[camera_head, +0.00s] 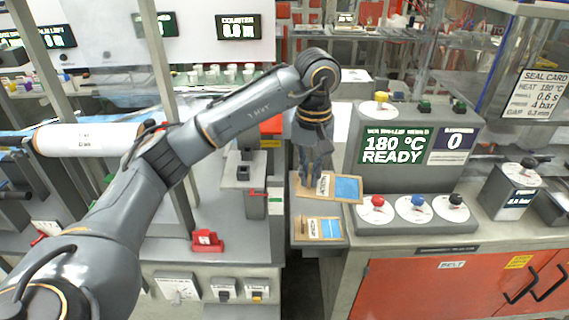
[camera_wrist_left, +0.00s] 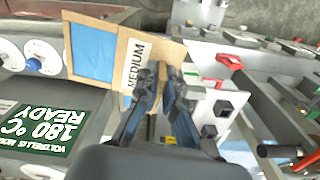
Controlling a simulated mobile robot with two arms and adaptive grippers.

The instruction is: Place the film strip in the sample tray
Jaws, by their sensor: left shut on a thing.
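A tan card with a blue film window and a white label reading "MEDIUM" (camera_head: 346,187), which looks like the film strip, is in my left gripper (camera_head: 316,172). In the left wrist view the blue window and label of the card (camera_wrist_left: 93,50) lie just beyond the fingertips (camera_wrist_left: 163,78), which are shut on its label end. A second, similar tan card (camera_head: 330,228) lies below it on a small grey tray or shelf (camera_head: 322,243) at the bench's left side. Whether this is the sample tray I cannot tell. My right gripper is not in view.
A console (camera_head: 418,140) reading "180 °C READY" stands right of the card, with red, blue and black knobs (camera_head: 415,205) below. A grey machine bench (camera_head: 215,240) with a red block (camera_head: 207,240) is to the left. A narrow gap separates the benches.

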